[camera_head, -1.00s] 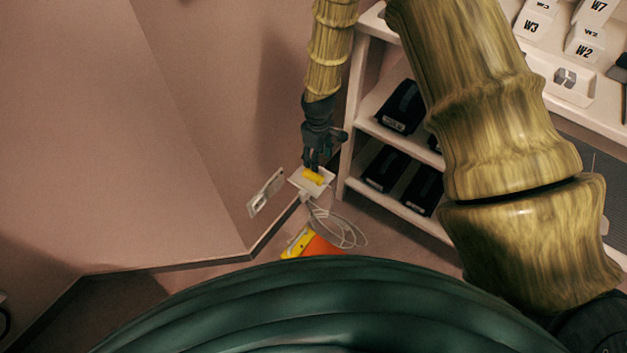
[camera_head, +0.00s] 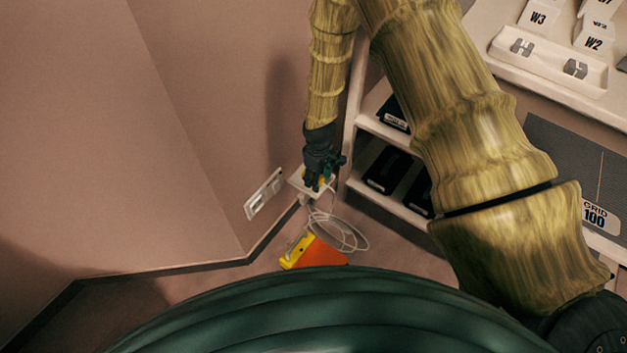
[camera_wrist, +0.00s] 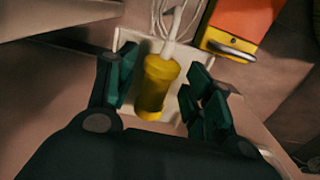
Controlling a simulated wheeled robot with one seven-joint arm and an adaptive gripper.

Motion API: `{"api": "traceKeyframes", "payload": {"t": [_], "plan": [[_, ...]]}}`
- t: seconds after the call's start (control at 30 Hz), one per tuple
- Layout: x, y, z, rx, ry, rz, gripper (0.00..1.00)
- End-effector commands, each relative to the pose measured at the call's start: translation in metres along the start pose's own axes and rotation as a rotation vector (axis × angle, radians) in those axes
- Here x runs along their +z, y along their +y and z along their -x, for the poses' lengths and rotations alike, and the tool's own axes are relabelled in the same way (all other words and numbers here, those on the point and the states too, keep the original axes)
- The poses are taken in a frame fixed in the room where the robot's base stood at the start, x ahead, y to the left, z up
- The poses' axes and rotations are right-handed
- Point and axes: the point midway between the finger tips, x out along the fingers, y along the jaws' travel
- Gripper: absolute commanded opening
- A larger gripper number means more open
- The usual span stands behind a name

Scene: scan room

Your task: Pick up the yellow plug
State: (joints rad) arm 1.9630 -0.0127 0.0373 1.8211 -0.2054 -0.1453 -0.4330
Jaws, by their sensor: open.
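The yellow plug (camera_wrist: 154,86) lies on a small white plate (camera_wrist: 124,38) in the wrist view, with a white cable leading away from its far end. My gripper (camera_wrist: 158,88) is open, with one dark green finger on each side of the plug. A small gap shows between the plug and the left finger and between the plug and the right finger. In the head view my gripper (camera_head: 318,184) is over the white plate (camera_head: 300,180) and hides most of the plug; only a little yellow shows.
An orange and yellow box (camera_head: 318,252) lies on the floor beside a coiled white cable (camera_head: 340,232). A wall outlet panel (camera_head: 264,194) is left of the plate. A shelf with black boxes (camera_head: 388,168) stands close on the right.

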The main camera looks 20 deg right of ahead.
Motion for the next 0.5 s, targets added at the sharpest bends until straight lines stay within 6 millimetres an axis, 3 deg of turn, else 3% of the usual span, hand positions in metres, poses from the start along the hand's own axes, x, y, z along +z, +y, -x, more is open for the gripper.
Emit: {"api": "traceKeyframes", "payload": {"t": [0.2,0.5], "plan": [[-0.0002,0.0003,-0.0006,0.0,0.001,0.0,0.52],[0.0,0.0003,-0.0006,0.0,0.0,0.0,0.04]]}}
